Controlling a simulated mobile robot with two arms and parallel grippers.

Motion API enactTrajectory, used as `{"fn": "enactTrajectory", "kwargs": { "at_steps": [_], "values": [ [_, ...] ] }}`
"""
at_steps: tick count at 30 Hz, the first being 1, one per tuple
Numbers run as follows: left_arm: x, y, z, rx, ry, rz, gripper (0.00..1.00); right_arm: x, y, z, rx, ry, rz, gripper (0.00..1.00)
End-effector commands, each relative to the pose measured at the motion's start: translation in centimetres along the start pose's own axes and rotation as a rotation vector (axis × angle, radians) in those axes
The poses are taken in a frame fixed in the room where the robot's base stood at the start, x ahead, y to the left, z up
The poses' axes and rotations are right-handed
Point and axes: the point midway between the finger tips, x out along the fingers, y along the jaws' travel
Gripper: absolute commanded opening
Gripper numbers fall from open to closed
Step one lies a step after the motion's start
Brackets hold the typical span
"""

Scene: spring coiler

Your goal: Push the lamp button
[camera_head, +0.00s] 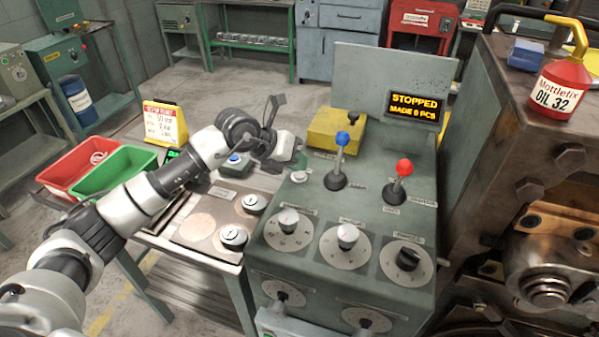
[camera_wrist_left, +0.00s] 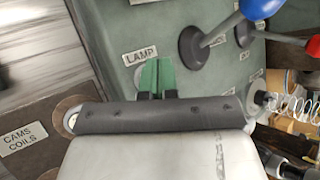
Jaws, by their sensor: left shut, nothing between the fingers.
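The lamp button (camera_head: 299,176) is a small pale round knob on the left side of the green sloping control panel (camera_head: 385,225). In the left wrist view a white LAMP label (camera_wrist_left: 139,55) lies just beyond my fingertips, and the button is mostly hidden behind them. My left gripper (camera_head: 300,161) is shut and empty, with its green fingers close to the button. The fingers also show side by side in the left wrist view (camera_wrist_left: 158,76). I cannot tell whether they touch the button. My right gripper is not in view.
A blue-knobbed lever (camera_head: 341,148) and a red-knobbed lever (camera_head: 401,178) stand to the right of the button. Several dials sit lower on the panel. A display (camera_head: 413,106) reads STOPPED. A yellow box (camera_head: 333,131) stands behind, and red and green bins (camera_head: 118,170) lie left.

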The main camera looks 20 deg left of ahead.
Motion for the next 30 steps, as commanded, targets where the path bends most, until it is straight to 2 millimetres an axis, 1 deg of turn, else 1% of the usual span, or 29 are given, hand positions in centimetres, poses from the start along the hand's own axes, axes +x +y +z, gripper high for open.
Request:
{"fn": "enactTrajectory", "kwargs": {
  "at_steps": [5,21,30],
  "values": [
    [-0.4,-0.3,0.3,0.001,-0.001,0.0,0.0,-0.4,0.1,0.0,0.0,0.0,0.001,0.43],
    [-4.0,-2.9,3.0,0.0,-0.002,0.0,0.0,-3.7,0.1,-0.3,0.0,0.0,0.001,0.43],
    [-4.2,-3.0,3.1,0.0,-0.001,0.0,0.0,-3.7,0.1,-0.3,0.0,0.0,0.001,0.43]
  ]
}}
